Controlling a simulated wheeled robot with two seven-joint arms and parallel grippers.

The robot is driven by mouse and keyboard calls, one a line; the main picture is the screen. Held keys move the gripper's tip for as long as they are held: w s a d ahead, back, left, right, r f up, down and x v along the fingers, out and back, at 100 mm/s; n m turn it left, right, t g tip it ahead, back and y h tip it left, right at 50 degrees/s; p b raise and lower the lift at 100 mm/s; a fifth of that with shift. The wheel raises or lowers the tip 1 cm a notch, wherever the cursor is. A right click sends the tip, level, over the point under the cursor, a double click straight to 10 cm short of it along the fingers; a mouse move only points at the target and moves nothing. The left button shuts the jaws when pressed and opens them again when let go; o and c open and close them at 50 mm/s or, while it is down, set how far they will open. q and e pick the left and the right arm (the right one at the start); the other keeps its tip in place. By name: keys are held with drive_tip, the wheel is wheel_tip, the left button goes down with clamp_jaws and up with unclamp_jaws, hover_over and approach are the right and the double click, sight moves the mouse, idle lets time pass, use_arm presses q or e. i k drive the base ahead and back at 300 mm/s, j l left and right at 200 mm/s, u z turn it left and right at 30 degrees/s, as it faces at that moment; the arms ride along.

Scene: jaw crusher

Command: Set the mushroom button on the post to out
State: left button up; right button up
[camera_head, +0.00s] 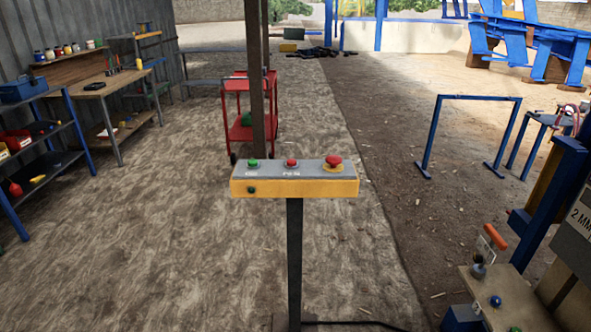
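The post (295,255) stands upright in the middle of the head view and carries a yellow and grey control box (300,187). The red mushroom button (333,161) sits on a yellow base at the right end of the box's top. Whether it is in or out is too small to tell. A smaller red button (291,163) is at the middle of the top and a green button (253,163) at the left. A dark green round part (251,189) is on the front face. Neither of my grippers shows in this view.
A red cart (245,110) stands behind the post beside a dark upright column (256,80). A blue rail (468,98) and a machine panel (500,295) with an orange-handled lever are at the right. Shelves and a workbench (108,88) line the left. The floor around the post is mostly clear.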

sight(334, 160)
drive_tip(key=i+u, duration=0.45)
drive_tip(key=i, duration=0.65)
